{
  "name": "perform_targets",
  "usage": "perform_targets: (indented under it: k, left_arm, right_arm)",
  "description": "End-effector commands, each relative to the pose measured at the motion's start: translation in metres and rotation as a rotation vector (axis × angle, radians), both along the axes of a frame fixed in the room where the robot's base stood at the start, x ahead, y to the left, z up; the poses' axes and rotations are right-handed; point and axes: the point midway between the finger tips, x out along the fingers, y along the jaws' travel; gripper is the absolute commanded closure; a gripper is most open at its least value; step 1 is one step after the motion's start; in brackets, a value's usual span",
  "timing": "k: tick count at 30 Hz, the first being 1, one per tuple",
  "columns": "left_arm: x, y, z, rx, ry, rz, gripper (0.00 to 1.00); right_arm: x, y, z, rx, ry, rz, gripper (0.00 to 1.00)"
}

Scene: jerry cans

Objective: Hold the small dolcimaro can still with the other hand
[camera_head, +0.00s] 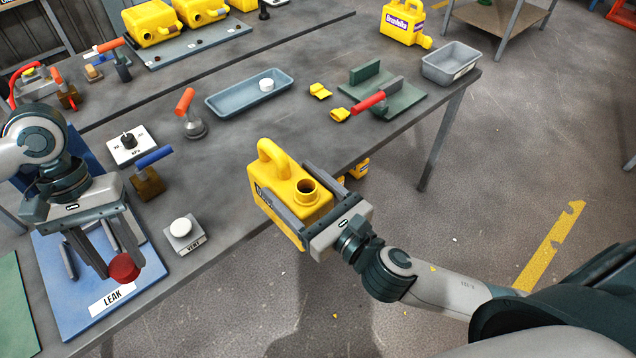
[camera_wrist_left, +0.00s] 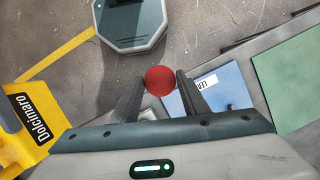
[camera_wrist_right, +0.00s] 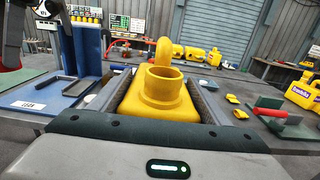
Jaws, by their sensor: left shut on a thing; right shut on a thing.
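The small yellow Dolcimaro can (camera_head: 290,183) is held in my right gripper (camera_head: 288,205), in the air just off the table's front edge. Its jaws lie along both sides of the body, and the open round neck faces up. The can also shows in the right wrist view (camera_wrist_right: 165,92), and its label is readable in the left wrist view (camera_wrist_left: 25,125). My left gripper (camera_head: 112,262) is shut on a red round cap (camera_head: 124,267) at its fingertips, above the blue LEAK mat. It is well left of the can and not touching it.
The blue LEAK mat (camera_head: 60,285) lies at the table's left front. A white button on a VENT plate (camera_head: 184,242) stands near the edge, with a blue-handled valve (camera_head: 148,180) behind. A grey-blue tray (camera_head: 235,103) and green fixture (camera_head: 408,98) are farther back.

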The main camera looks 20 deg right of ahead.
Motion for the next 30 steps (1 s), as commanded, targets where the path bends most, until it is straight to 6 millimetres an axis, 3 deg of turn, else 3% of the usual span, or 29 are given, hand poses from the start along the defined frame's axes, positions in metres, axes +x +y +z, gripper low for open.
perform_targets:
  k: [15, 30]
  left_arm:
    - [0.0, 0.0, 0.0, 0.0, 0.0, 0.0, 0.8]
    - [0.0, 0.0, 0.0, 0.0, 0.0, 0.0, 0.8]
  right_arm:
    - [0.03, 0.064, -0.002, -0.003, -0.003, 0.299, 0.7]
    - [0.035, 0.077, -0.003, 0.0, 0.0, 0.361, 0.7]
